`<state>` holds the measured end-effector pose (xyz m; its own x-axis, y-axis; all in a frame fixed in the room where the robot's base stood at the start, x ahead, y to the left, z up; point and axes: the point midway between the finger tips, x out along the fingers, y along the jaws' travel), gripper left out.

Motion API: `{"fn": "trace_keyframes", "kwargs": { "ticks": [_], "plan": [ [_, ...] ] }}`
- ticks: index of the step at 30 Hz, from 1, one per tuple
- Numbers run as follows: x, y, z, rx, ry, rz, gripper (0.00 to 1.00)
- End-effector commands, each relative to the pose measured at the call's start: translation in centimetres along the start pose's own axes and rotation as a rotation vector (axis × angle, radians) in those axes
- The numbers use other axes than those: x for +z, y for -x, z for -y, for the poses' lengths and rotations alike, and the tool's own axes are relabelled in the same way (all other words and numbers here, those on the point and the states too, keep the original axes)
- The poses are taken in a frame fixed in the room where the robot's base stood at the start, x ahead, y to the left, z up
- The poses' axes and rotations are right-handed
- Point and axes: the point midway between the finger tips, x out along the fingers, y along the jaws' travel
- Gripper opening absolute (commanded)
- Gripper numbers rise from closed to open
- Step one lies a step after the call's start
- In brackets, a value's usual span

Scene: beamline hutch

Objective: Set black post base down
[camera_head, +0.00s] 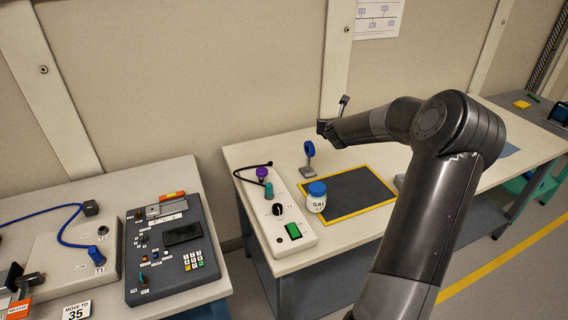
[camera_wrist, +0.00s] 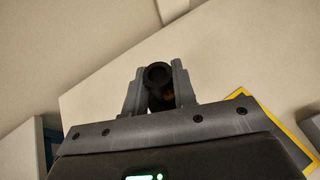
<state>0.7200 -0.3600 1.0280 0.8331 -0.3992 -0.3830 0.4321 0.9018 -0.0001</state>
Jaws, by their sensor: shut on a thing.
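In the wrist view, my gripper (camera_wrist: 160,88) is shut on the black post base (camera_wrist: 158,74), a dark round piece with a hollow top, seen end-on between the two fingers. In the head view my gripper (camera_head: 327,128) is at the end of my arm, over the back part of the white table (camera_head: 245,153). The post base cannot be made out clearly there. The wrist view shows bare white tabletop beyond the fingers. Whether the base touches the table cannot be told.
A yellow-edged dark mat (camera_head: 352,190) lies on the table. A blue ring on a grey post (camera_head: 308,157) and a blue-lidded jar (camera_head: 316,198) stand near its left side. A white control strip (camera_head: 267,214) with knobs lies further left. A control box (camera_head: 170,247) sits on the left bench.

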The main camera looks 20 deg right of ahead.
Motion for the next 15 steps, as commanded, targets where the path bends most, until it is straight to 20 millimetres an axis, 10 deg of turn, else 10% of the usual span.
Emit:
{"fn": "trace_keyframes", "kwargs": {
  "ticks": [15],
  "plan": [
    [4.1, -3.7, -10.5, 0.029, 0.013, 0.005, 0.00]
  ]
}}
